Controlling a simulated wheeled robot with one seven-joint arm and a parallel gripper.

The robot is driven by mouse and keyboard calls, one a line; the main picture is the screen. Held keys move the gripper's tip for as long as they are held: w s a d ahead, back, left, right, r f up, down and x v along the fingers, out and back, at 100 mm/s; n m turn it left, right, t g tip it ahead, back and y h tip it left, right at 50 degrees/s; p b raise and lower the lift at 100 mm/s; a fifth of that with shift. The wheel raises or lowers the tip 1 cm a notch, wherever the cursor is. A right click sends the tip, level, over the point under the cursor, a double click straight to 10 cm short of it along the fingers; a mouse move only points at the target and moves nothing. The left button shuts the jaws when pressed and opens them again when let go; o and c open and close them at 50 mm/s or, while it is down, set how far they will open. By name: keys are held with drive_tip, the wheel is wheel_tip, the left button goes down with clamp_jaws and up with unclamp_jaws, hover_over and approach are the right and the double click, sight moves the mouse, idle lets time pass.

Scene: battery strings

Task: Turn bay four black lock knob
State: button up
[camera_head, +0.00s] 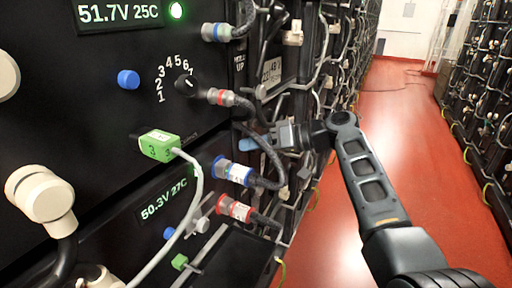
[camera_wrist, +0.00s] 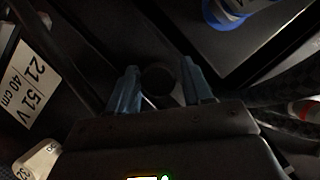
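My gripper (camera_head: 248,143) reaches in from the right toward the battery rack, its blue fingers pointing left at the panel. In the wrist view my gripper (camera_wrist: 161,84) is open, with a dark round knob (camera_wrist: 158,77) between its two blue fingertips. Gaps show on both sides of the knob, the right one slightly wider, so the fingers look apart from it. The view is dark, and I cannot read a bay number there. In the head view this knob is hidden by the gripper and cables.
A blue-collared plug (camera_head: 232,171) and a red-collared plug (camera_head: 236,208) with thick cables sit just below my gripper. Another red-banded plug (camera_head: 222,97) is above it. A black numbered dial (camera_head: 187,84) and green connector (camera_head: 159,145) are at left.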

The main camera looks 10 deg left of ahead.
drive_tip(key=shift+o, duration=0.8)
drive_tip(key=shift+f, duration=0.15)
drive_tip(key=v, duration=0.8)
